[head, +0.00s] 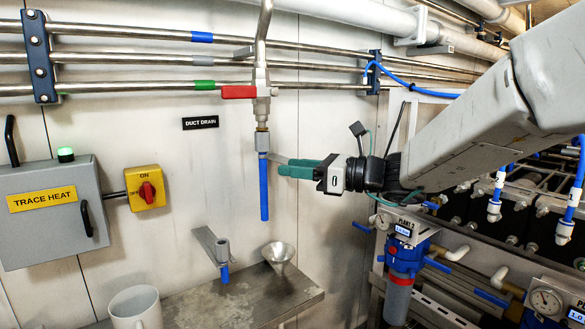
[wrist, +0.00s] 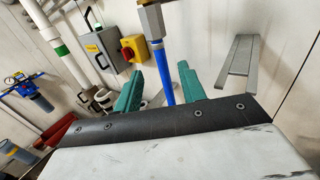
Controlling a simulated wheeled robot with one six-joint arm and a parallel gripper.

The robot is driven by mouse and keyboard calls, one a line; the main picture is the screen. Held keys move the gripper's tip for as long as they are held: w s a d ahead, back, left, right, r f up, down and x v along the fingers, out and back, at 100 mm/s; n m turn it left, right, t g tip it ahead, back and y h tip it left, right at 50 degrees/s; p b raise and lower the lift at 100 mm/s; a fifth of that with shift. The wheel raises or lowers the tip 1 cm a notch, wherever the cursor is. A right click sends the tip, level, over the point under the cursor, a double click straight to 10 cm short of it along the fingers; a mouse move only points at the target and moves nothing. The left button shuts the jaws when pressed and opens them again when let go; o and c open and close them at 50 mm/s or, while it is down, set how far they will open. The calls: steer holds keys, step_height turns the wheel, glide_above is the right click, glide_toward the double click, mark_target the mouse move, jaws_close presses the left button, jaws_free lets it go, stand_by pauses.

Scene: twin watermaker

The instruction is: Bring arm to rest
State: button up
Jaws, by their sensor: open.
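My gripper (head: 284,167) reaches in from the right in the head view, its green fingers level and pointing left. Its tips are close to the blue hose (head: 264,190), which hangs straight down below the red-handled valve (head: 240,92). In the wrist view my gripper (wrist: 162,86) is open, with one green finger on each side of the blue hose (wrist: 166,66). The hose shows between the fingers without visible contact. Its lower end is hidden behind my gripper's body in the wrist view.
A white container (head: 136,306) stands at lower left. The trace heat box (head: 50,212) and yellow switch (head: 146,188) are on the wall. Blue filter housing (head: 405,257) stands below my arm.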

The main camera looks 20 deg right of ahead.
steer(key=s+a+f+n+g+h, duration=0.2)
steer(key=s+f+n+g+h, duration=0.3)
steer(key=s+f+n+g, duration=0.7)
steer(key=s+d+f+n+t+h, duration=0.1)
steer(key=s+d+n+h, duration=0.3)
steer(key=s+n, duration=0.2)
steer(key=s+d+f+n+t+h, duration=0.1)
steer(key=s+d+n+h, duration=0.4)
steer(key=s, duration=0.6)
steer(key=f+n, duration=0.1)
steer(key=n, duration=0.1)
steer(key=shift+s+n, duration=0.25)
steer(key=shift+n, duration=0.05)
